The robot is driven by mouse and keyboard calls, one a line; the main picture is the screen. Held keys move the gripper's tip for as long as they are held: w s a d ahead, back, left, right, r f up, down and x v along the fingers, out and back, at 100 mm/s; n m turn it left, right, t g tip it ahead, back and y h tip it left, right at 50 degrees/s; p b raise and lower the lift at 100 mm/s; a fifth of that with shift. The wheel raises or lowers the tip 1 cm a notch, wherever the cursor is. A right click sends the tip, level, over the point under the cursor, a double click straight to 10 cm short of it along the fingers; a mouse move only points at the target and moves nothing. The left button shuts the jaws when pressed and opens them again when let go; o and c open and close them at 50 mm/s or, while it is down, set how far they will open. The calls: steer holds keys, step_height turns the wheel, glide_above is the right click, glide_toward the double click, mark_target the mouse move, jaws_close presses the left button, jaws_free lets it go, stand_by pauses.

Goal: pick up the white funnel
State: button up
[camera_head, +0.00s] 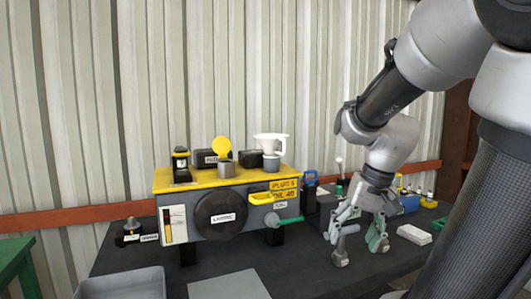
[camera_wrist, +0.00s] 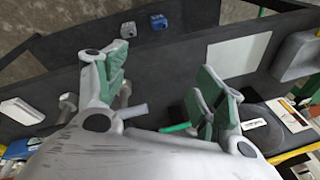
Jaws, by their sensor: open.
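The white funnel (camera_head: 270,142) stands upright on a grey cylindrical piece on the right part of the yellow-topped machine (camera_head: 225,187). A white handle shows on its right side. I cannot make out the funnel in the wrist view. My gripper (camera_head: 358,250) is open and empty, pointing down over the dark table to the right of the machine. It is lower than the funnel and well apart from it. In the wrist view, my gripper (camera_wrist: 160,92) shows its two green-padded fingers spread wide, with nothing between them.
A metal can with a raised yellow lid (camera_head: 222,149) and black boxes share the machine top. A green-handled crank (camera_head: 288,222) sticks out towards my gripper. A grey tray (camera_head: 122,285) and flat grey sheet (camera_head: 229,286) lie in front. A corrugated wall stands behind.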

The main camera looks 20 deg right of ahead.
steer(key=w+m+t+y, duration=0.3)
steer(key=w+m+y, duration=0.1)
steer(key=w, duration=0.4)
steer(key=t+y, duration=0.4)
steer(key=t, duration=0.5)
glide_toward(275, 144)
steer(key=x, duration=0.7)
steer(key=shift+w+a, duration=0.15)
steer(key=shift+w, duration=0.05)
steer(key=shift+c, duration=0.3)
steer(key=c, duration=0.9)
